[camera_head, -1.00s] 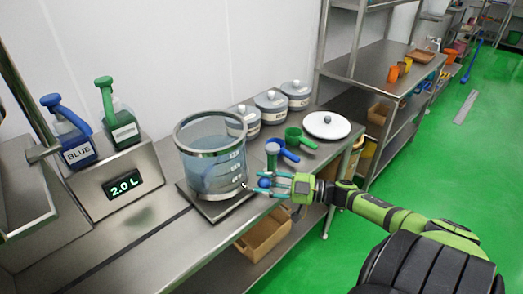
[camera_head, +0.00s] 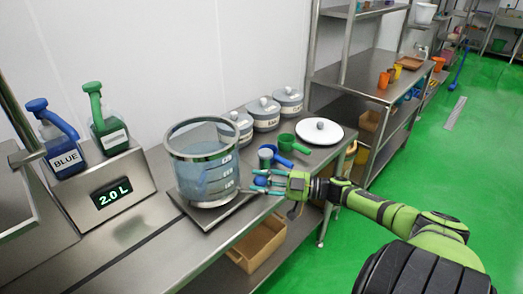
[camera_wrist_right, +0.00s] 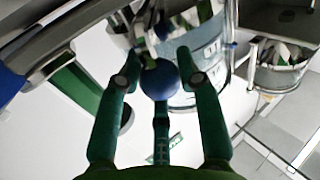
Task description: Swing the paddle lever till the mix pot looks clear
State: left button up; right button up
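The mix pot (camera_head: 203,172) is a clear, metal-rimmed cylinder with volume marks, holding bluish, see-through liquid. It stands on a dark square plate on the steel counter. A round blue knob (camera_head: 260,181), apparently the paddle lever's end, is just right of the pot near the counter's front edge. The paddle cannot be made out. My right gripper (camera_head: 255,181) is at the knob with its fingers spread around it. In the right wrist view the blue knob (camera_wrist_right: 160,80) sits between the fingers, with gaps at both sides. My left gripper is out of view.
A scale display (camera_head: 111,193) reads 2.0 L, with a blue bottle (camera_head: 64,157) and a green bottle (camera_head: 107,132) behind it. Blue and green scoops (camera_head: 290,144), several lidded jars (camera_head: 264,114) and a white lid (camera_head: 319,131) lie beyond the knob. A crate (camera_head: 257,246) is below.

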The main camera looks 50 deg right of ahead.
jog(key=o, duration=0.3)
jog(key=shift+w+r, duration=0.15)
jog(key=shift+r, duration=0.25)
jog(key=shift+f, duration=0.1)
jog(key=shift+s+d+f, duration=0.2)
jog(key=shift+s, duration=0.25)
jog(key=v, duration=1.1)
jog(key=shift+r, duration=0.15)
